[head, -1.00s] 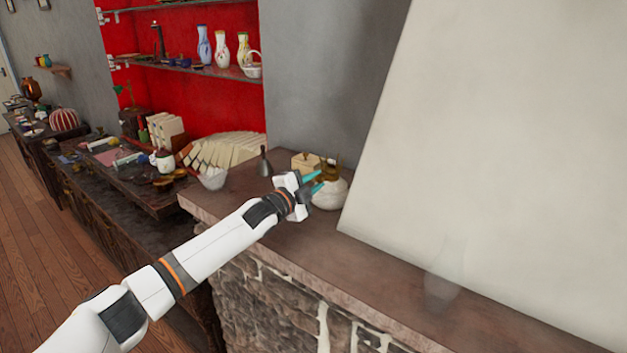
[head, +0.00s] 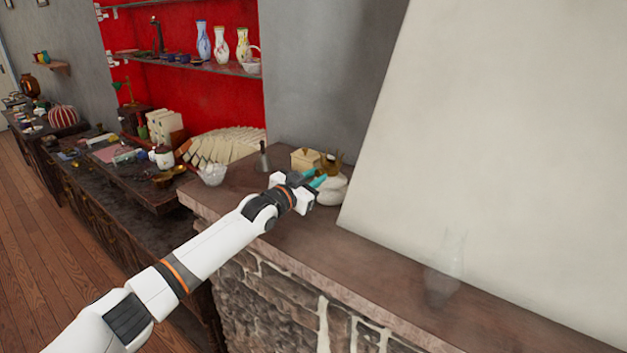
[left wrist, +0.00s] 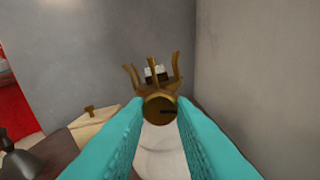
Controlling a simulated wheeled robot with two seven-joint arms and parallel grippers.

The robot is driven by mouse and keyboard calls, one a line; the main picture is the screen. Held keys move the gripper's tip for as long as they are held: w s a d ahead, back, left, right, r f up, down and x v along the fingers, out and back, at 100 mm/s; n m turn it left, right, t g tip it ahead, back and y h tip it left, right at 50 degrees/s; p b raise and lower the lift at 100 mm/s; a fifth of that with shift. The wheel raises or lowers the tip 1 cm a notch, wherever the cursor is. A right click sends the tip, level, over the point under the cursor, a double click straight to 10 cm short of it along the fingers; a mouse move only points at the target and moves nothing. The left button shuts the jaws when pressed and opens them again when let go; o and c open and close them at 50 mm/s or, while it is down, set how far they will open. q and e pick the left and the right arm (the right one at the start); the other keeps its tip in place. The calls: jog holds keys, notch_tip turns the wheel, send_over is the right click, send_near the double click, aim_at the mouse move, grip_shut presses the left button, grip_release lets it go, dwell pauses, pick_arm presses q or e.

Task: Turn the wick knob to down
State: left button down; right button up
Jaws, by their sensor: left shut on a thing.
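The oil lamp has a white round base (head: 334,192) and a pronged brass burner (head: 331,165). It stands on the stone-fronted counter. In the left wrist view the burner's prongs (left wrist: 152,80) rise above a round brass wick knob (left wrist: 160,108) with a dark slot-like mark that lies roughly level. The base (left wrist: 162,150) shows below. My left gripper (head: 317,181) is at the lamp's near side, its teal fingers shut on the wick knob, one on each side. In the head view the knob is hidden by the gripper. My right gripper is not in view.
A cream box (head: 304,159), a dark bell-like object (head: 263,160) and a white bowl (head: 212,174) stand close by on the left. A clear glass chimney (head: 445,270) stands on the counter at right. A large pale slanted surface (head: 500,150) rises behind it.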

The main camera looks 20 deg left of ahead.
pick_arm(q)
jog(key=n+b, duration=0.1)
jog(key=n, duration=0.4)
jog(key=shift+d+f+n, duration=0.1)
jog(key=shift+f+n, duration=0.05)
jog(key=shift+n, duration=0.15)
jog(key=n, duration=0.4)
jog(key=shift+n+b, duration=0.3)
jog(key=shift+b, duration=0.1)
jog(key=n+p, duration=0.1)
jog(key=n, duration=0.3)
jog(key=shift+d, duration=0.1)
jog(key=n+p, duration=0.1)
jog(key=n, duration=0.2)
jog(key=n+p, duration=0.1)
jog(key=n, duration=0.2)
jog(key=shift+r+n, duration=0.2)
jog(key=shift+n, duration=0.1)
jog(key=c, duration=1.2)
grip_release()
jog(key=shift+c, duration=0.2)
jog(key=shift+s, duration=0.1)
